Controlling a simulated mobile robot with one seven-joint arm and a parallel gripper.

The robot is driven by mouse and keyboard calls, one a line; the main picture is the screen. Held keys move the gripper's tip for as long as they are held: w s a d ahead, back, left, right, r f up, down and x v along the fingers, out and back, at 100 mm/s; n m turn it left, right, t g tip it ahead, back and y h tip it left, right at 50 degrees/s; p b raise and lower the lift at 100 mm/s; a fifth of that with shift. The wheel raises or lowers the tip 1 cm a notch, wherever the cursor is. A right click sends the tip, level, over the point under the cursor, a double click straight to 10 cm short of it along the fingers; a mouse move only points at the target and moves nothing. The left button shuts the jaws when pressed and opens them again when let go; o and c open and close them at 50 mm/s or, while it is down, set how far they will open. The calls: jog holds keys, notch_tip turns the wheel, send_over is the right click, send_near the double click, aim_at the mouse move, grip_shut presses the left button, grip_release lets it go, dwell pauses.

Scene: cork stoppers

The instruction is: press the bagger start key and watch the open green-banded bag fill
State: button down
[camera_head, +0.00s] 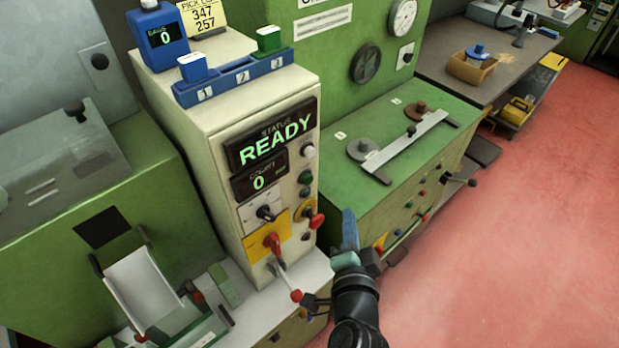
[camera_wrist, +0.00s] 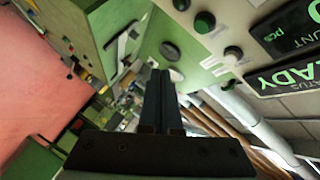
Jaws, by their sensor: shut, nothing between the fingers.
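The cream bagger cabinet (camera_head: 215,115) has a status display (camera_head: 274,142) reading READY and a count display (camera_head: 260,182) reading 0. Along its right edge are a white button (camera_head: 309,151), a green button (camera_head: 305,177) and other controls. In the wrist view the green button (camera_wrist: 204,22) and white button (camera_wrist: 232,54) appear right of my fingers. I cannot read which is the start key. My gripper (camera_head: 350,228) is shut and empty, right of the cabinet front; its fingers (camera_wrist: 160,90) show together, with no visible contact with a button. I cannot make out a green-banded bag.
A red-handled lever (camera_head: 285,275) and red knobs stick out of the cabinet front near my arm. A white chute (camera_head: 145,288) is at lower left. A blue numbered rack (camera_head: 235,78) and bag counter (camera_head: 157,37) reading 0 sit on top. Red floor (camera_head: 540,210) is clear at right.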

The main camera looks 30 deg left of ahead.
aim_at(308, 180)
jog(key=w+a+p, duration=0.2)
jog(key=a+p, duration=0.2)
jog(key=a, duration=0.3)
jog(key=shift+w+a+p, duration=0.35)
jog(key=shift+w+p, duration=0.05)
dwell(0.8)
jog(key=shift+a+r, duration=0.1)
dwell(0.8)
jog(key=shift+w+a+p, duration=0.15)
jog(key=shift+a+p, duration=0.15)
jog(key=shift+p, duration=0.05)
jog(key=shift+w+a+p, duration=0.15)
jog(key=shift+a+p, duration=0.3)
jog(key=shift+p, duration=0.05)
dwell(0.8)
jog(key=shift+d, duration=0.1)
jog(key=shift+s+d+b, duration=0.3)
jog(key=shift+d+b, duration=0.45)
jog(key=shift+b, duration=0.15)
